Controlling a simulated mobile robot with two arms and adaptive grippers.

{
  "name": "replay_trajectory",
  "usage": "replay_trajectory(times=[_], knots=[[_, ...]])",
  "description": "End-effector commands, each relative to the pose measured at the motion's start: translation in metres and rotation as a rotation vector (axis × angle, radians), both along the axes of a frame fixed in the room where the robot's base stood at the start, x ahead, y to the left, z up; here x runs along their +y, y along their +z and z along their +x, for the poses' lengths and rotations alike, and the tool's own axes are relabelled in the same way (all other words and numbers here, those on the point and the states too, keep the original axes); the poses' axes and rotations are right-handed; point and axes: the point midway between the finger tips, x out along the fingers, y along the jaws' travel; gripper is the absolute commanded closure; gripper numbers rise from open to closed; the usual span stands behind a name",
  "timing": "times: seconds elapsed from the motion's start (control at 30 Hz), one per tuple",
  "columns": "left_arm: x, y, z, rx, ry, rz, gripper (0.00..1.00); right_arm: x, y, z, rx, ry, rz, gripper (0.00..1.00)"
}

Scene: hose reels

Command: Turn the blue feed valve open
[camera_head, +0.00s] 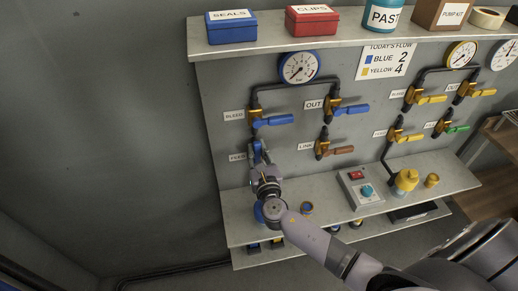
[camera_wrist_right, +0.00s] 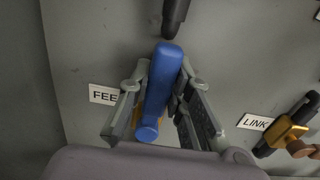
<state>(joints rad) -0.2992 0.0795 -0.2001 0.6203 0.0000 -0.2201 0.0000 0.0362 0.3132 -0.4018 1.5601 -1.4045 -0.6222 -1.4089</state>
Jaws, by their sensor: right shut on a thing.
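The blue feed valve's handle (camera_wrist_right: 160,88) stands between the fingers of my right gripper (camera_wrist_right: 162,98) in the right wrist view. The fingers are closed against its sides. The handle runs up and down the picture, roughly in line with the black pipe end above it. A little brass of the valve body shows behind the handle. In the head view my right gripper (camera_head: 259,158) is at the panel, right of the FEED label (camera_head: 237,156), and mostly hides this valve. My left gripper is not in view.
The blue bleed valve (camera_head: 272,120) is just above, and the LINE or LINK valve (camera_head: 332,147) with a brown handle is to the right. A lower shelf (camera_head: 335,213) bears a switch box (camera_head: 361,188) and a yellow-capped fitting (camera_head: 405,181). The wall at left is bare.

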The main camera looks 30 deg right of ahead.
Motion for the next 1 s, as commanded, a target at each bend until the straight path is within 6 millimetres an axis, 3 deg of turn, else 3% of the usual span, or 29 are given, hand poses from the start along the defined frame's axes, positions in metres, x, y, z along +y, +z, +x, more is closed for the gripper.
replay_trajectory(times=[0.43, 0.47, 0.5, 0.77, 1.0], knots=[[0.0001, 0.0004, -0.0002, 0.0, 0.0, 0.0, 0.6, 0.001, -0.0016, -0.0004, 0.005, 0.001, -0.014, 1.0], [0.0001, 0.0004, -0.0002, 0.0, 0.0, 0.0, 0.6, 0.001, -0.0016, -0.0004, 0.006, 0.001, -0.015, 0.8], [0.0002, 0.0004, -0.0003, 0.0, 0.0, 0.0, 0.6, 0.001, -0.0016, -0.0004, 0.005, 0.001, -0.014, 0.77], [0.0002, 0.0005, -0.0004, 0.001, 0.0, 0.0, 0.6, 0.0008, -0.0008, -0.0001, 0.004, 0.001, -0.01, 0.6], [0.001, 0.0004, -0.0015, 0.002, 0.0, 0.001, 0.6, 0.0007, -0.0004, 0.0, 0.003, 0.0, -0.009, 0.6]])
